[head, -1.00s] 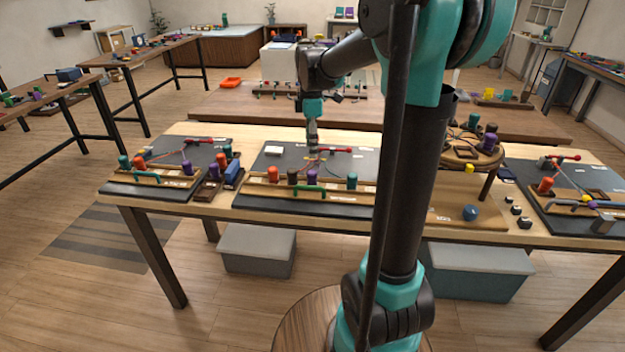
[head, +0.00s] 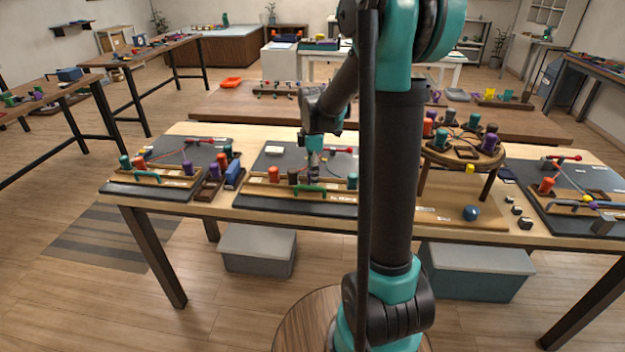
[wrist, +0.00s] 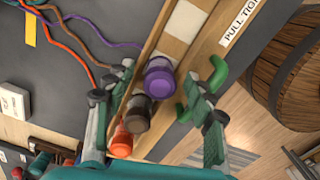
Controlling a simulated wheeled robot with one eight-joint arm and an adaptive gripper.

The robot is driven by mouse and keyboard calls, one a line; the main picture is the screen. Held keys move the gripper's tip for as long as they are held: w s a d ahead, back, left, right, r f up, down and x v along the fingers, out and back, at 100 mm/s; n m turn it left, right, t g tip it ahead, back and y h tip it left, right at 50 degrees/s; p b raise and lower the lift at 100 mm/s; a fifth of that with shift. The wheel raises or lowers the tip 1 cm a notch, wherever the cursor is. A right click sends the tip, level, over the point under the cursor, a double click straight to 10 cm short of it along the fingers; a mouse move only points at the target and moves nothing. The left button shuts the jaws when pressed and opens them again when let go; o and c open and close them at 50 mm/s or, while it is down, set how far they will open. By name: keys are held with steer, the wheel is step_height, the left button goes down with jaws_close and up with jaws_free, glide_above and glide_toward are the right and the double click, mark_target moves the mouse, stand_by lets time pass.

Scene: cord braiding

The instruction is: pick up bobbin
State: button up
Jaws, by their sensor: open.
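My gripper (head: 314,172) points down over the wooden bobbin rack on the middle board. In the wrist view its fingers (wrist: 173,68) are spread, with a purple bobbin (wrist: 160,84) between them and no grip on it. A dark brown bobbin (wrist: 138,113) and an orange bobbin (wrist: 121,141) stand in line beside it, also between the spread fingers nearer the palm. In the head view the orange bobbin (head: 274,174) and brown bobbin (head: 293,176) show left of my gripper. A teal bobbin (head: 352,180) stands at right. The purple one is largely hidden there by my gripper.
A green handle (head: 309,188) sits at the rack's front, close to my gripper; it also shows in the wrist view (wrist: 218,75). Coloured cords (wrist: 72,40) run across the dark board. A round wooden stand (head: 460,157) with bobbins is at right.

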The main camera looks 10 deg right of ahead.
steer(key=shift+c, duration=0.3)
jaws_close()
steer(key=shift+r, duration=0.15)
